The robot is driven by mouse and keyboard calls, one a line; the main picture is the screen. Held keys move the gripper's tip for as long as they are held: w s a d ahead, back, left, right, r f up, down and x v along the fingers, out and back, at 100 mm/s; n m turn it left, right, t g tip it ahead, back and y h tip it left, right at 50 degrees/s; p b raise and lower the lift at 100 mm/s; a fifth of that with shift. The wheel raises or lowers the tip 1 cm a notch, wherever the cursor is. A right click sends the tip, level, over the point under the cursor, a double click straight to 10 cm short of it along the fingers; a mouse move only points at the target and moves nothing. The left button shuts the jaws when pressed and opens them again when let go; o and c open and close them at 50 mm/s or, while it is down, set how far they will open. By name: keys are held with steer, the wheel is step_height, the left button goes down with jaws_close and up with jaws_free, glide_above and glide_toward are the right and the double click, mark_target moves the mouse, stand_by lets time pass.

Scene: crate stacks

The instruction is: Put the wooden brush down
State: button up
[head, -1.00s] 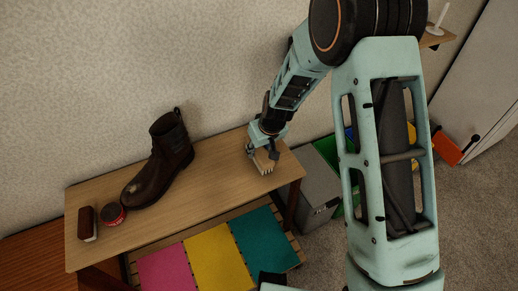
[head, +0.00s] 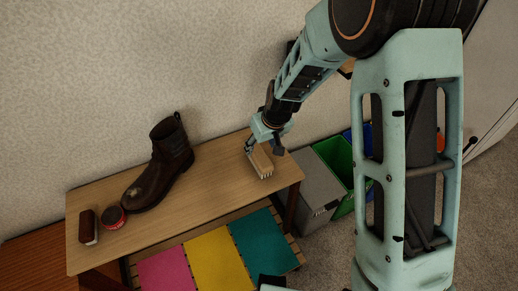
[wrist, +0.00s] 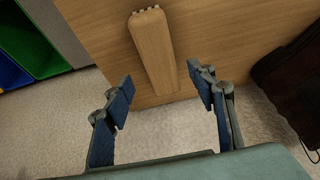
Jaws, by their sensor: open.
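The wooden brush (head: 261,161) lies on the right end of the wooden bench (head: 213,190), its pale bristles showing at the near end. In the wrist view the brush (wrist: 153,50) lies on the bench top beyond the fingertips. My gripper (head: 263,147) is just behind the brush, towards the wall. In the wrist view my gripper (wrist: 163,92) is open, with its two blue-padded fingers apart and nothing between the tips.
A dark boot (head: 160,168), a red tin (head: 115,217) and a dark brush (head: 88,226) stand left on the bench. Grey, green and blue bins (head: 335,160) are right of it. Pink, yellow and teal panels (head: 215,255) lie below. The bench middle is clear.

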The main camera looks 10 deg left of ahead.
steer(key=v, duration=0.5)
steer(key=shift+s+d+r+p, duration=0.1)
steer(key=shift+r+p, duration=0.25)
